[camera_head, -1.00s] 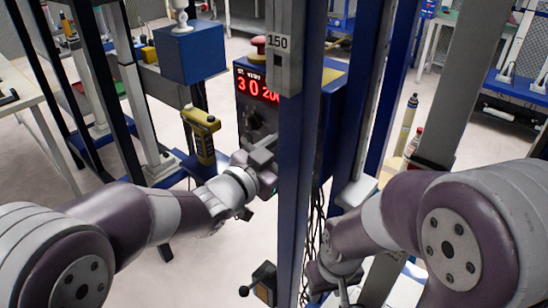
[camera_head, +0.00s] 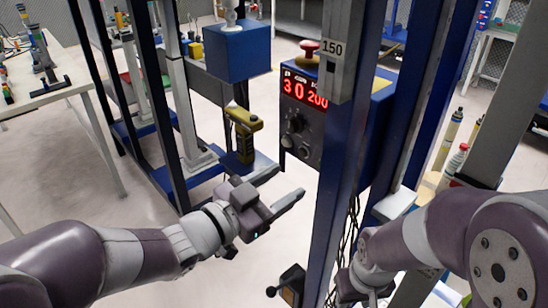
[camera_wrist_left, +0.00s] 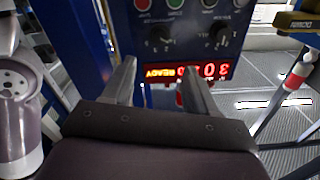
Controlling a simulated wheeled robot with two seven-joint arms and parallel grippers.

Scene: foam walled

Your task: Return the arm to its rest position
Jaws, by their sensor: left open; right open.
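My left arm comes in from the left in the head view. Its gripper (camera_head: 284,188) is open and empty, in front of and below the blue control box (camera_head: 303,128) with the red digits. In the left wrist view the two fingers (camera_wrist_left: 160,84) stand apart, with the box's panel (camera_wrist_left: 185,20) and lit display (camera_wrist_left: 187,71) beyond them.
A blue upright post (camera_head: 346,150) marked 150 stands between my arms. A yellow handheld device (camera_head: 244,130) hangs left of the control box, below a blue block (camera_head: 237,52). A white table (camera_head: 50,95) is at the far left. Bottles (camera_head: 452,140) stand at the right.

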